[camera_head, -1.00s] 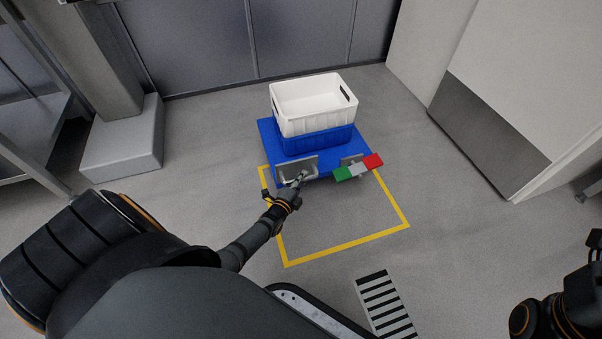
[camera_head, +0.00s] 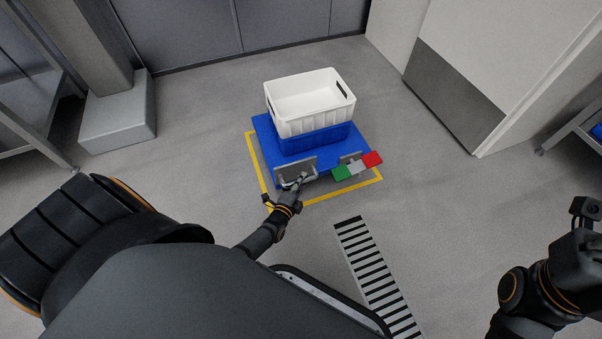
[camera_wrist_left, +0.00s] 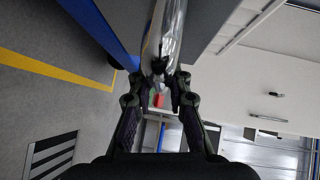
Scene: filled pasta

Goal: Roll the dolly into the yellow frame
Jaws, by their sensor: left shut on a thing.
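The blue dolly (camera_head: 262,130) stands on the floor, over most of the yellow frame (camera_head: 341,191). Yellow line shows along its left side, its front and its near right corner; the far side is hidden. A white crate (camera_head: 310,104) sits on a blue crate (camera_head: 316,139) on the dolly. My left gripper (camera_head: 294,184) is shut on the metal handle at the dolly's near side. The handle (camera_wrist_left: 168,45) runs between its fingers in the left wrist view. My right arm is at the lower right; its fingers are not clearly visible.
A green, white and red plate (camera_head: 357,166) sticks out at the dolly's near right. A striped floor grate (camera_head: 375,270) lies in front of the frame. A grey plinth (camera_head: 118,117) stands left, a white wall panel (camera_head: 470,65) right. Floor right of the dolly is clear.

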